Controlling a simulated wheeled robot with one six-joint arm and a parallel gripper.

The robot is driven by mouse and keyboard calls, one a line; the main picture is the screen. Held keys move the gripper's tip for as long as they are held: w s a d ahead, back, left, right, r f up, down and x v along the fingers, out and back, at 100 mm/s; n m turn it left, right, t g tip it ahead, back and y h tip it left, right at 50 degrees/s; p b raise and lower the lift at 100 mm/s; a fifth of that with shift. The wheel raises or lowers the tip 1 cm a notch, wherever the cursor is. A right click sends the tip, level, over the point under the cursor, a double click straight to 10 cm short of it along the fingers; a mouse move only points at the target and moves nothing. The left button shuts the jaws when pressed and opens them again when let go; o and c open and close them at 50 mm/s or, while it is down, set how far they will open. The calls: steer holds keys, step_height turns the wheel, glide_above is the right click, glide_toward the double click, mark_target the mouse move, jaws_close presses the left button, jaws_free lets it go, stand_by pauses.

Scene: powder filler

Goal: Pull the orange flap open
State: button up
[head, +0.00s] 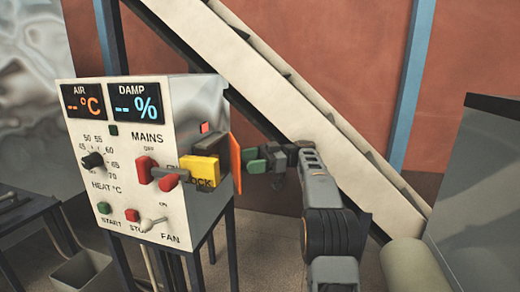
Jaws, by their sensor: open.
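The orange flap (236,164) is a thin upright panel at the right edge of the control box (200,105). I see it at a steep angle, and I cannot tell how far it stands out from the box. My gripper (262,161) is just right of the flap, with its green-tipped fingers pointing left towards it. It is open, and nothing shows between its fingers. I cannot tell whether a fingertip touches the flap. My arm reaches in from the lower right.
A pale sloping conveyor (290,105) runs behind my arm. A grey metal body (478,190) stands at the right, and a bin (85,272) at lower left.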

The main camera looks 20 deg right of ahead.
steer(key=s+a+r+b, duration=0.1)
steer(key=s+r+b, duration=0.9)
steer(key=s, duration=0.4)
steer(key=shift+a+r, duration=0.2)
steer(key=shift+r, duration=0.5)
